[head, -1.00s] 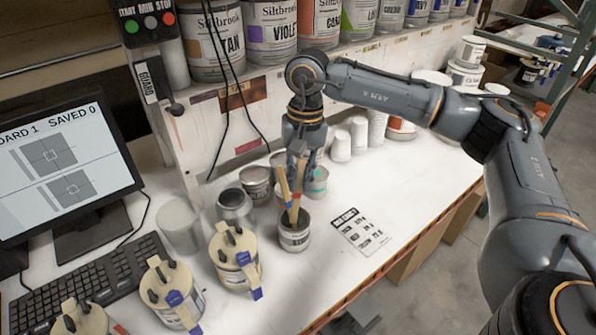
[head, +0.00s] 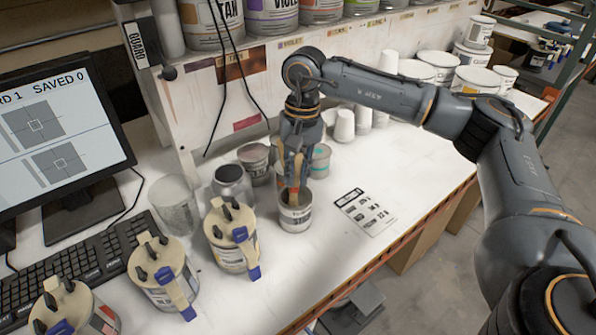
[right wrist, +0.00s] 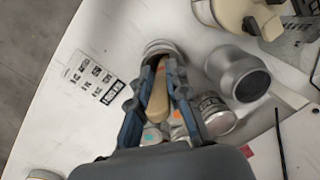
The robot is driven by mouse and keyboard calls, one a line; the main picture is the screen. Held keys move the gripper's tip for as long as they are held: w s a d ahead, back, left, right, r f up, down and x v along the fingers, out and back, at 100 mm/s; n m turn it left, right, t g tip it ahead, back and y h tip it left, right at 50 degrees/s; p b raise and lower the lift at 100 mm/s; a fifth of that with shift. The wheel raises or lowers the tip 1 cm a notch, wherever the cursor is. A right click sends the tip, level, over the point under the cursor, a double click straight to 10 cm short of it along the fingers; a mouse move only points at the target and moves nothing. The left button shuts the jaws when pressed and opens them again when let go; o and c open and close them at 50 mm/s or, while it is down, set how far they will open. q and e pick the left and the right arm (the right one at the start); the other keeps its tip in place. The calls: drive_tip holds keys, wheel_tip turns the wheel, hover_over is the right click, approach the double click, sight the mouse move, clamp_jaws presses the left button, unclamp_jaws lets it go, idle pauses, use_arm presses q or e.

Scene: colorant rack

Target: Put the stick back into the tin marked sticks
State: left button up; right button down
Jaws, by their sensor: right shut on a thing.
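The tin for sticks (head: 295,216) stands upright on the white bench, its label only partly legible. My right gripper (head: 296,163) is above its mouth, fingers pointing down. It is shut on a wooden stick (head: 292,182), which has an orange-red part. The stick's lower end is at or inside the tin's mouth; I cannot tell how deep. In the right wrist view, the pale stick (right wrist: 157,97) lies between the fingers (right wrist: 152,100), pointing at the tin's rim (right wrist: 160,47). My left gripper is not in view.
A grey metal cup (head: 232,184) and a small labelled can (head: 254,162) stand left of the tin. A teal-marked cup (head: 320,160) is close behind it. Lidded pots (head: 232,235) stand in front left. A printed card (head: 364,211) lies on clear bench at right.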

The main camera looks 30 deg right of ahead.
drive_tip(key=shift+f, duration=0.3)
drive_tip(key=c, duration=1.2)
unclamp_jaws()
drive_tip(key=shift+r, duration=0.1)
drive_tip(key=r, duration=0.8)
drive_tip(key=d+r, duration=0.1)
drive_tip(key=r, duration=0.2)
drive_tip(key=shift+w+d+r, duration=0.1)
drive_tip(key=shift+w+r, duration=0.2)
drive_tip(key=shift+r, duration=0.1)
